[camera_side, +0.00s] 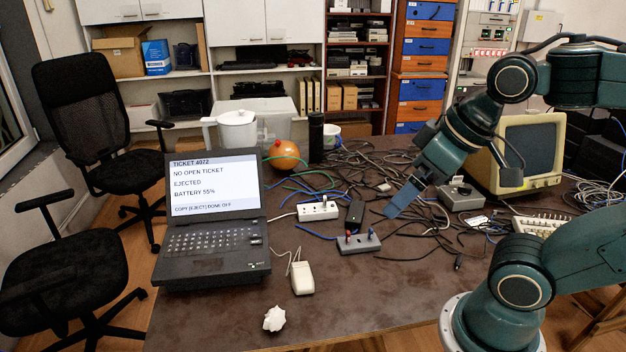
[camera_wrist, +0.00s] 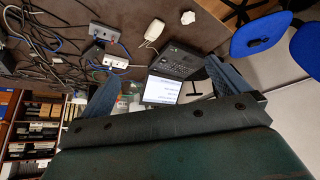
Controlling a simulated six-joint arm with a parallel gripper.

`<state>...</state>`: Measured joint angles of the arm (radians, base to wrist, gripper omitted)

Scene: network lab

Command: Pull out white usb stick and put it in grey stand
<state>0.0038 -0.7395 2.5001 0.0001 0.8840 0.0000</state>
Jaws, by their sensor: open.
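The grey stand (camera_side: 358,245) is a low block on the table, right of the laptop, with small red and blue upright pieces in its top. It also shows in the wrist view (camera_wrist: 104,33). I cannot make out the white usb stick for certain in either view. The black laptop (camera_side: 212,240) is open, and its screen (camera_side: 214,184) reads "NO OPEN TICKET", "EJECTED", "BATTERY 55%". My gripper (camera_side: 396,208) is open and empty, above and right of the stand. In the wrist view the two blue fingers of my gripper (camera_wrist: 163,84) are wide apart.
A white power strip (camera_side: 318,211) and a dark adapter (camera_side: 355,214) lie behind the stand. A white mouse (camera_side: 302,278) and crumpled paper (camera_side: 274,318) lie in front. Tangled cables cover the back right, near a beige monitor (camera_side: 528,150).

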